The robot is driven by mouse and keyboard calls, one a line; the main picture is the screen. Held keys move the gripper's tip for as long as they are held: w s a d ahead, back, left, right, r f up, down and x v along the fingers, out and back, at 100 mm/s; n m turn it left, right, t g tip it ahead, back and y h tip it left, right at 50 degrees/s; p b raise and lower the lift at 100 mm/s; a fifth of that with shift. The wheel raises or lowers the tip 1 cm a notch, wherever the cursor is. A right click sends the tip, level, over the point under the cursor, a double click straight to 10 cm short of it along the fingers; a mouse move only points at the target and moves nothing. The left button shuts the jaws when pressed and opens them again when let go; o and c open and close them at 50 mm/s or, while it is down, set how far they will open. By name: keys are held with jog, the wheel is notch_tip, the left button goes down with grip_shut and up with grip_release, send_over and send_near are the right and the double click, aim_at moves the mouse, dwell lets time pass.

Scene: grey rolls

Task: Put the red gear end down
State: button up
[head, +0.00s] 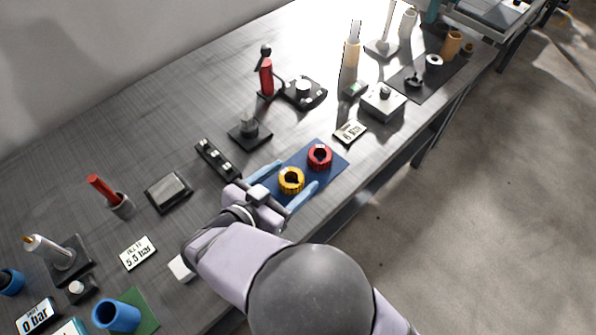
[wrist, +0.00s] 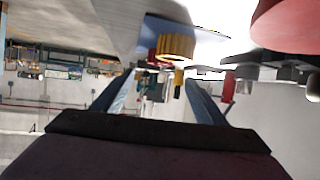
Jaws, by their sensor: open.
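The red gear (head: 320,157) is a short toothed ring on the blue mat (head: 336,163), its dark hole facing up. The yellow gear (head: 291,180) sits on the same mat, to the lower left of the red one. My gripper (head: 297,175) is open, its two blue fingers on either side of the yellow gear in the head view; I cannot tell if they touch it. The red gear lies just beyond the fingertips. In the wrist view the yellow gear (wrist: 176,43) is ahead between the fingers, with a sliver of red beside it, mostly hidden.
A black block with buttons (head: 217,158) and a dark stand (head: 249,133) are left of the mat. A white label card (head: 350,132) lies beyond it. The table's front edge runs close to the mat. A large blurred red shape (wrist: 290,25) fills the wrist view's upper right.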

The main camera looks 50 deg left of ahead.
jog(key=shift+s+r, duration=0.1)
jog(key=shift+s, duration=0.15)
jog(key=shift+w, duration=0.1)
jog(key=shift+g+y, duration=0.6)
jog(key=shift+y, duration=0.1)
jog(key=w, duration=0.5)
jog(key=w+a+r, duration=0.1)
jog(key=w, duration=0.2)
jog(key=shift+w+a+r, duration=0.1)
jog(key=shift+w, duration=0.05)
jog(key=w+d+g+y, duration=0.1)
jog(key=w+d+g, duration=0.3)
jog(key=w+d, duration=0.85)
jog(key=d+f+g+h, duration=0.1)
jog(key=d+f+g, duration=0.15)
jog(key=d, duration=1.15)
jog(key=s+d+f+m+g+h, duration=0.1)
jog(key=s+d+g+h, duration=0.1)
jog(key=s+d, duration=0.4)
jog(key=s+d+f+m+g+h, duration=0.1)
jog(key=s+d, duration=0.6)
jog(key=d, duration=0.7)
jog(key=g+h, duration=0.1)
jog(key=g, duration=0.1)
jog(key=shift+s+d+g, duration=0.15)
jog(key=shift+s+g, duration=0.1)
jog(key=shift+g, duration=0.1)
